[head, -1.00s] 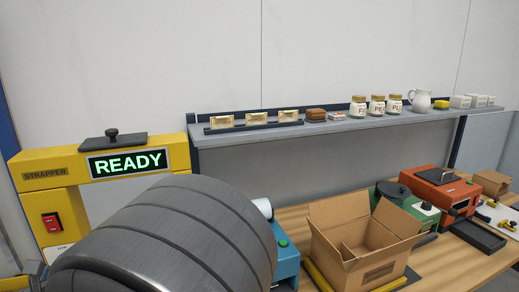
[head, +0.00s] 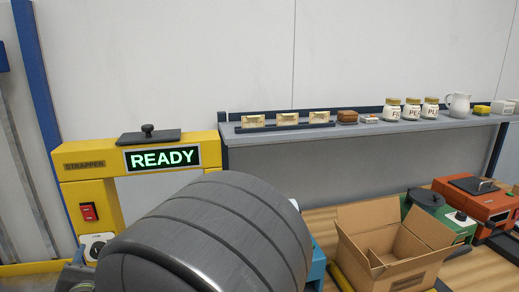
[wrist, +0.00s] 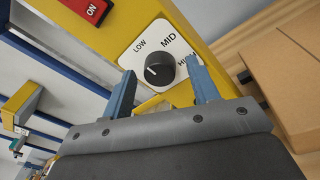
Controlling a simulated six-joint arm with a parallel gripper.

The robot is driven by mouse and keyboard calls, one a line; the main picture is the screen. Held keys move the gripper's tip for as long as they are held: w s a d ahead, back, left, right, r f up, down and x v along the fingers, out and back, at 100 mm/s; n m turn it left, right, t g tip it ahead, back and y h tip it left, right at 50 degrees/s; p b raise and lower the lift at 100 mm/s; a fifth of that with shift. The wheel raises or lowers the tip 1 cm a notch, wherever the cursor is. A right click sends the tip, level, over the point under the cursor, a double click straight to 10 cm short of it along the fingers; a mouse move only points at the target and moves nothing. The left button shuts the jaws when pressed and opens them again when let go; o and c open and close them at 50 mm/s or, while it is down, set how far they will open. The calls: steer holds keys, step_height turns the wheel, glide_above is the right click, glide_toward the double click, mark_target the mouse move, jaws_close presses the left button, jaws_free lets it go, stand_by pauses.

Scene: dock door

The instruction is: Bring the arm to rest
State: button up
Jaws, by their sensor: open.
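In the wrist view my gripper (wrist: 163,92) shows two blue fingers standing apart, with nothing between their tips. Just beyond them is a black round knob (wrist: 160,69) on a white plate (wrist: 135,58) marked LOW, MID and HIGH. The knob's light mark is on its left side as pictured. I cannot tell whether a finger touches the knob. The plate also shows at lower left in the head view (head: 90,241), on the yellow strapper (head: 75,191).
The strapper's screen (head: 162,158) reads READY; its red switch (head: 89,212) is above the plate. An open cardboard box (head: 395,245) stands on the wooden bench right of my arm, near a green device (head: 428,208) and an orange machine (head: 480,203). A grey shelf (head: 350,131) runs behind.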

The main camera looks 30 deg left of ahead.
steer(key=shift+f+m, duration=0.1)
steer(key=shift+m, duration=1.9)
steer(key=shift+o, duration=0.5)
steer(key=o, duration=0.9)
steer(key=s+d+f+n+t+h, duration=0.1)
steer(key=s+d+f+n+t, duration=0.1)
steer(key=s+d+f+n, duration=0.9)
steer(key=w+a+r+m, duration=0.1)
steer(key=w+a+m, duration=0.1)
steer(key=w+a, duration=0.3)
steer(key=shift+w+a, duration=0.35)
steer(key=shift+a, duration=0.35)
steer(key=shift+s+d, duration=0.1)
